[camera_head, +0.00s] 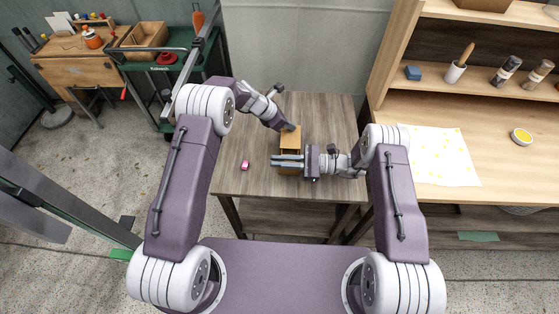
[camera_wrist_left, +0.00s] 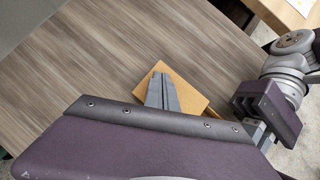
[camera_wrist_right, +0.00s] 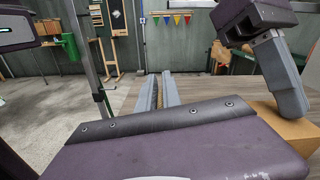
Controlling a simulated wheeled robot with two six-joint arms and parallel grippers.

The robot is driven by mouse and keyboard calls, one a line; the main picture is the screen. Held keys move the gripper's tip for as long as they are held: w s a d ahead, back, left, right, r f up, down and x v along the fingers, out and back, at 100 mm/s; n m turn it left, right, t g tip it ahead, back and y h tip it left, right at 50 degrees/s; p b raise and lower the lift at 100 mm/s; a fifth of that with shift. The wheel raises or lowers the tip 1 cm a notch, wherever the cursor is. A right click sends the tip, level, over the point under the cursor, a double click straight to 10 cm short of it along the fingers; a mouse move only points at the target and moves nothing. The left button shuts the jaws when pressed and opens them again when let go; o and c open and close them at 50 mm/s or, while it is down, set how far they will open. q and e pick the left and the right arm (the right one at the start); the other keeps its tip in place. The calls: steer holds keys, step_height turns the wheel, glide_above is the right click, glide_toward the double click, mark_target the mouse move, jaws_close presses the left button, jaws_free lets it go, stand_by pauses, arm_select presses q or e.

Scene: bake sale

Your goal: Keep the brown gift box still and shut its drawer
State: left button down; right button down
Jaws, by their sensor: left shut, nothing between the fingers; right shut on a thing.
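The brown gift box (camera_head: 291,140) stands on the wooden table, its flat tan top showing. In the left wrist view its top (camera_wrist_left: 187,86) lies under my left fingertips. My left gripper (camera_head: 289,128) is shut and empty, reaching down at the far part of the box; firm contact cannot be told. My right gripper (camera_head: 287,161) lies level across the near side of the box. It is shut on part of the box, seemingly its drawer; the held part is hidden. Brown shows below its fingers. How far the drawer stands out cannot be told.
A small pink object (camera_head: 245,165) lies on the table (camera_head: 235,182) left of the box. The table is otherwise clear. A counter with shelves (camera_head: 500,155) stands at the right, bearing a patterned sheet (camera_head: 432,156). A workbench (camera_head: 85,65) stands at the far left.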

mark_target(281, 148)
arm_select(q)
steer(key=shift+a+f, duration=0.1)
steer(key=shift+f, duration=0.1)
steer(key=shift+s, duration=0.1)
arm_select(e)
steer(key=w, duration=0.6)
steer(key=shift+f, duration=0.15)
steer(key=shift+w, duration=0.75)
steer(key=c, duration=1.6)
jaws_free()
steer(key=shift+o, duration=0.2)
steer(key=d, duration=1.2)
steer(key=shift+s, duration=0.1)
